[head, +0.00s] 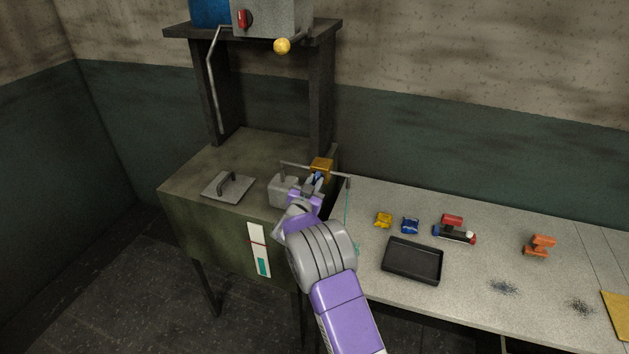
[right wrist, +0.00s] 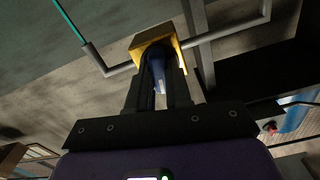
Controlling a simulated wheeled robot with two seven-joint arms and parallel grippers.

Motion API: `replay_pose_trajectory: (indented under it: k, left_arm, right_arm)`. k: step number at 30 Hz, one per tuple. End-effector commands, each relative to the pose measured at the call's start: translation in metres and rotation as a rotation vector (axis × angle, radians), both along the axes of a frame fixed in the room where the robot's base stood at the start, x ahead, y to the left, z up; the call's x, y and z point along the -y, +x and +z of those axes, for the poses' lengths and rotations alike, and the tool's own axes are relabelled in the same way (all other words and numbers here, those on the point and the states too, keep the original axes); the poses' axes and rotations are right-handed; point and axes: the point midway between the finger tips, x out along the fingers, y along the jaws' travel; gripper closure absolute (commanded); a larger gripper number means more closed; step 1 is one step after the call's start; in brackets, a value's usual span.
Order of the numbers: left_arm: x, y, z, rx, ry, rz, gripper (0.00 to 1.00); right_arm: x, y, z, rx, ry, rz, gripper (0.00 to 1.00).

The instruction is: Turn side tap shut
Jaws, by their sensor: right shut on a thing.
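The side tap has a yellow body (head: 321,165) on a grey pipe (head: 300,167) above the right edge of the metal cabinet. Its blue lever (right wrist: 158,72) shows in the right wrist view, in front of the yellow body (right wrist: 152,40). My right gripper (head: 316,181) is shut on the blue lever, its dark fingers on both sides of it. The gripper hides part of the tap in the head view. A thin teal stream (head: 346,210) hangs from the pipe's right end down to the bench. My left gripper is not in view.
The cabinet top (head: 245,155) carries a grey lidded plate (head: 228,187) and a grey block (head: 283,190). On the bench are a black tray (head: 412,262), small yellow (head: 383,220) and blue (head: 410,226) parts, a red-topped casting (head: 453,222) and an orange casting (head: 540,245).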

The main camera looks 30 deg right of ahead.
Motion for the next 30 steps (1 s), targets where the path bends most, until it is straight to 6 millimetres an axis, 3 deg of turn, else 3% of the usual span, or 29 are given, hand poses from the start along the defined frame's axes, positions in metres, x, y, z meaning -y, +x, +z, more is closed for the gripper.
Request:
replay_pose_trajectory:
  k: [12,26,27,30]
  left_arm:
    - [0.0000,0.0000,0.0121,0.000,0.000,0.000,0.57]
    - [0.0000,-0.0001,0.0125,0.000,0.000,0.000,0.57]
    - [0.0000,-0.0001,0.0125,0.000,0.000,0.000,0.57]
    - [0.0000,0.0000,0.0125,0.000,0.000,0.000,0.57]
  right_arm:
    - [-0.0002,0.0001,-0.0001,-0.138,-0.117,0.000,1.00]
    - [0.0000,0.0000,-0.0006,-0.153,-0.129,0.000,1.00]
    - [-0.0001,-0.0001,-0.0006,-0.153,-0.129,0.000,0.79]
    - [-0.0001,0.0001,-0.0006,-0.153,-0.129,0.000,0.64]
